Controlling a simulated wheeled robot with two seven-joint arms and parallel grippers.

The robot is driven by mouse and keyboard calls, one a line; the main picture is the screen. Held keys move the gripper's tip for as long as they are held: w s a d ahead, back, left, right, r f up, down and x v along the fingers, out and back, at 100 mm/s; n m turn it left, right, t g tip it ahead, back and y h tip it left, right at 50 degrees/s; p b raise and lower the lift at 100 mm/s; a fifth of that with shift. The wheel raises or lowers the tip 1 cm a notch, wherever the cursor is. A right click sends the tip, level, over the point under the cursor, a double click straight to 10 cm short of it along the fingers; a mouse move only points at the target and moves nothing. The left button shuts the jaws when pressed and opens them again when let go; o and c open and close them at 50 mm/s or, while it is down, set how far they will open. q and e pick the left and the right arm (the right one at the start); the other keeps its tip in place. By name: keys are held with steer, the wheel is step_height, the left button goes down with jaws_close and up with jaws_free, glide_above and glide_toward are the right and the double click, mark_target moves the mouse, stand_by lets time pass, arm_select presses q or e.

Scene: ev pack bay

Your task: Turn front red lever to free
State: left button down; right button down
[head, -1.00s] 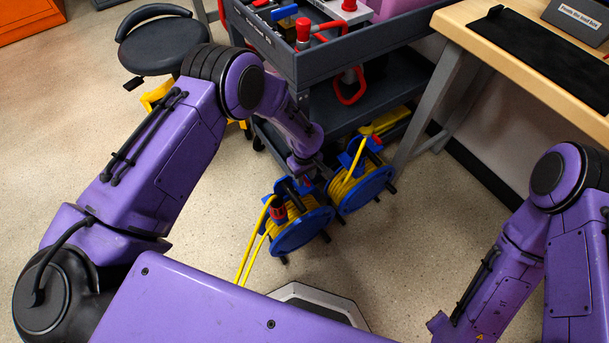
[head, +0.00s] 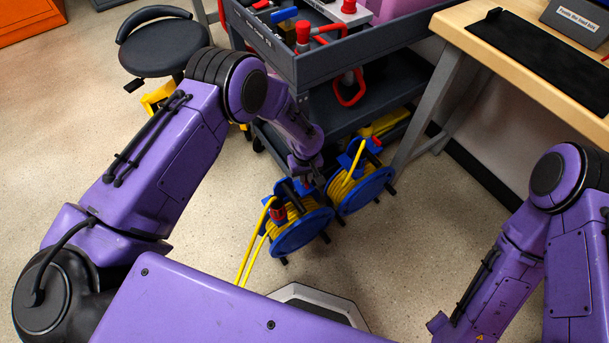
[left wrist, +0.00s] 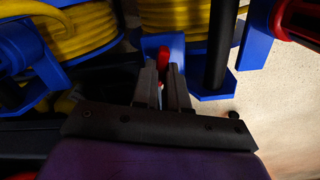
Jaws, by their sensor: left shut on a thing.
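Two blue cable reels wound with yellow cable stand on the floor beside the cart. The front reel (head: 300,236) is nearer to me, and the rear reel (head: 362,193) is to its right. In the left wrist view a small red lever (left wrist: 164,57) stands between the fingers of my left gripper (left wrist: 164,68), against a blue bracket. The fingers are shut on it. In the head view my left gripper (head: 312,178) is down between the reels, its fingertips and the lever mostly hidden. My right arm shows at the right, but its gripper is not seen.
A dark grey cart (head: 330,55) with tools stands just behind the reels. A wooden bench (head: 520,62) is at the right and a black stool (head: 160,45) at the upper left. Yellow cable (head: 250,250) trails over the floor. The floor left of the reels is clear.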

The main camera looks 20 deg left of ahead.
arm_select(q)
steer(key=m, duration=0.3)
steer(key=shift+w+d+m, duration=0.1)
steer(key=shift+m, duration=0.3)
steer(key=m, duration=0.3)
steer(key=shift+d+m, duration=0.1)
steer(key=shift+m, duration=0.2)
steer(key=m, duration=0.3)
steer(key=shift+d+m, duration=0.1)
steer(key=shift+m, duration=1.8)
steer(key=shift+r, duration=0.1)
steer(key=c, duration=1.2)
jaws_free()
steer(key=shift+o, duration=0.2)
step_height(320, 180, up, 10)
steer(key=p, duration=0.2)
steer(key=shift+r, duration=0.2)
steer(key=shift+r+p, duration=0.1)
steer(key=shift+p, duration=0.2)
